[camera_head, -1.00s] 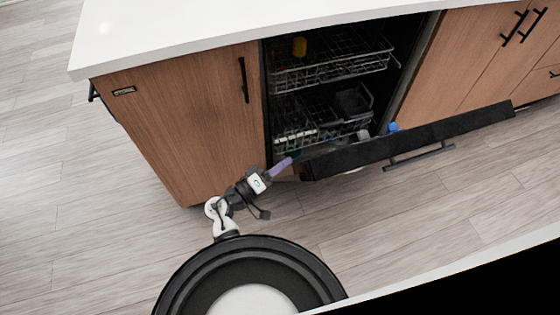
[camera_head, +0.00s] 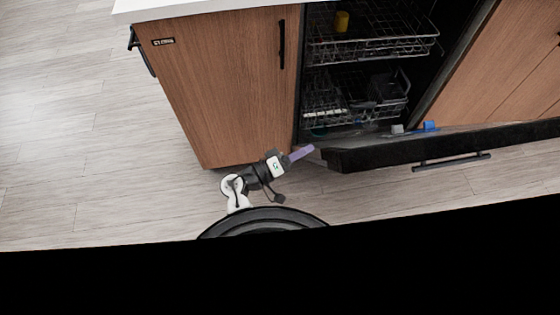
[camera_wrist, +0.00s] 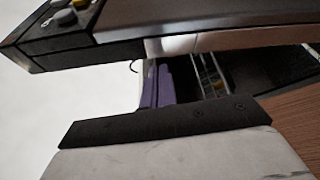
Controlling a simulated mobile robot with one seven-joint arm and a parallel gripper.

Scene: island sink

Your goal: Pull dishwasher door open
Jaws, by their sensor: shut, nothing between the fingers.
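The dishwasher door (camera_head: 440,148) is a long dark panel, tilted far down and open in the head view. Its black bar handle (camera_head: 450,162) is on the outer side facing the floor. My gripper (camera_head: 309,149), with purple fingers, is at the door's left end, by the lower left corner of the dishwasher opening. The fingers are shut with nothing between them. In the wrist view the purple fingers (camera_wrist: 157,86) lie side by side, below a dark panel that crosses the top. Whether they touch the door cannot be told.
The dishwasher holds an upper rack (camera_head: 375,40) with a yellow item (camera_head: 341,21) and a lower rack (camera_head: 350,100). A wooden cabinet (camera_head: 220,90) with a black handle (camera_head: 282,44) stands left of it. Floor (camera_head: 80,170) is free at the left.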

